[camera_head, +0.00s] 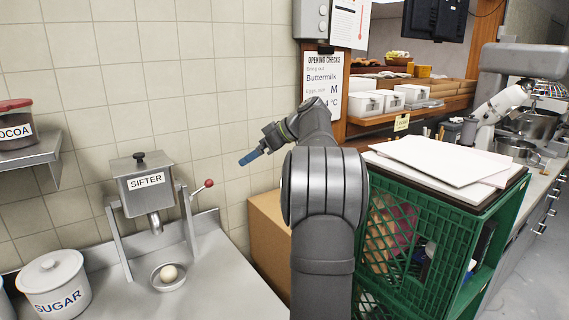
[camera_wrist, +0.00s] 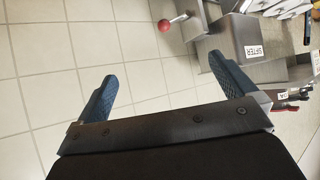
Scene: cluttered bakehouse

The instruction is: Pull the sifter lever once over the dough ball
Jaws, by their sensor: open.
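The grey metal sifter (camera_head: 148,187) with a "SIFTER" label stands on legs at the left of the head view. Its lever (camera_head: 203,187) ends in a red knob at the sifter's right side. The pale dough ball (camera_head: 169,273) sits in a small round dish (camera_head: 160,284) below the spout. My gripper (camera_head: 250,157) is open and empty, up and to the right of the red knob and apart from it. In the wrist view, the lever (camera_wrist: 180,20) and the sifter (camera_wrist: 240,42) show beyond my open blue fingers (camera_wrist: 162,85).
A sugar canister (camera_head: 55,284) stands left of the sifter on the steel counter (camera_head: 215,275). A cocoa jar (camera_head: 15,125) is on a wall shelf. A cardboard box (camera_head: 268,235) and green crate (camera_head: 400,245) stand at right. Air between gripper and lever looks clear.

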